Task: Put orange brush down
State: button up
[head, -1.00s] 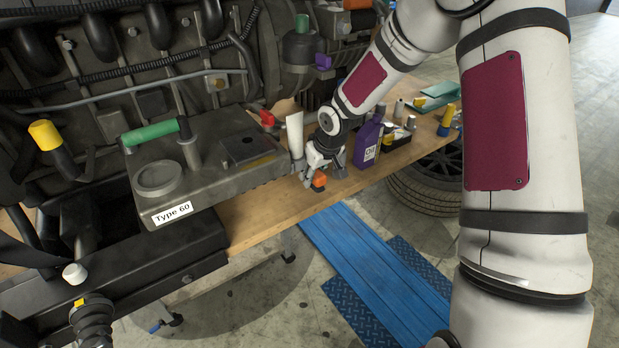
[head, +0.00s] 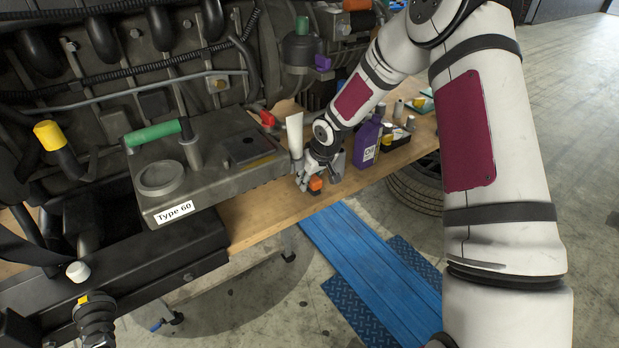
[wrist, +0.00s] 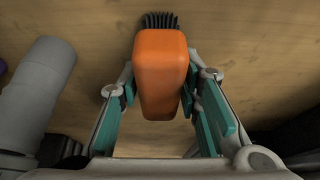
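The orange brush (head: 316,184) is at the wooden table's front edge area in the head view, upright with its dark bristles downward. In the wrist view the brush's orange body (wrist: 160,65) sits between the teal finger pads, with black bristles showing at its far end. My gripper (head: 311,184) is shut on the brush, the pads against both its sides. The bristles are at or very close to the tabletop; I cannot tell whether they touch.
The wooden table (head: 262,213) has bare room left of the brush. A white tube (head: 295,132) stands behind my gripper. A purple oil bottle (head: 367,143) stands to the right. A grey Type 60 part (head: 215,185) is at left. A blue ramp (head: 345,250) lies on the floor.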

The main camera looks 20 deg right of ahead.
jog(key=shift+o, duration=0.7)
jog(key=shift+r, duration=0.1)
jog(key=shift+r, duration=0.15)
jog(key=s+d+r+m+h, duration=0.1)
jog(key=s+r+h, duration=0.1)
jog(key=s+r, duration=1)
jog(key=s+d+r+h, duration=0.1)
jog(key=s+r, duration=0.7)
jog(key=r, duration=0.7)
jog(key=s+a+r+m, duration=0.1)
jog(key=s+r, duration=0.1)
jog(key=s, duration=0.6)
jog(key=s+a+r+m+t+y, duration=0.1)
jog(key=s+r, duration=0.2)
jog(key=s, duration=0.6)
jog(key=shift+s+r+m+y, duration=0.15)
jog(key=shift+s+m+y, duration=0.1)
jog(key=shift+m+y, duration=0.05)
